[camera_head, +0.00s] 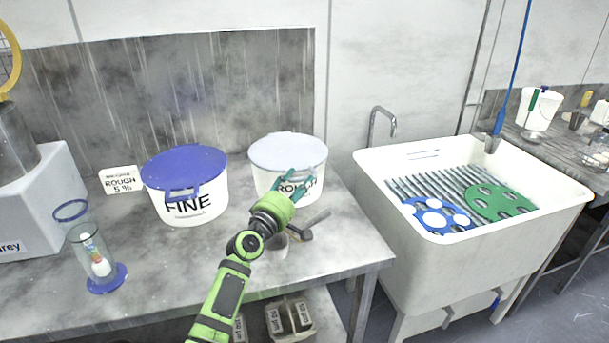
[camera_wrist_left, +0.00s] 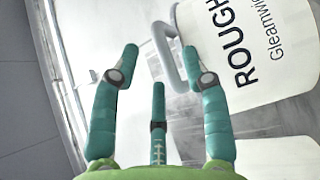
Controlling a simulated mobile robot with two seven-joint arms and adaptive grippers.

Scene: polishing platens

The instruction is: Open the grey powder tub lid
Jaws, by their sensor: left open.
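The grey powder tub (camera_head: 262,181) is white, marked ROUGH, and closed by a pale grey lid (camera_head: 287,150). It stands on the steel bench, right of the FINE tub. My left gripper (camera_head: 297,176) is at its front, just below the lid rim, with its teal fingers open. In the left wrist view, a grey loop (camera_wrist_left: 166,62) on the tub (camera_wrist_left: 265,50) reaches between the spread fingertips (camera_wrist_left: 160,54), near the right finger. Whether a finger touches it I cannot tell. My right gripper is not in view.
The white FINE tub (camera_head: 190,207) has a blue lid (camera_head: 184,166). A small sign (camera_head: 120,180) and a clear cylinder with blue rims (camera_head: 90,250) stand left. A dark tool (camera_head: 303,232) lies beside my left wrist.

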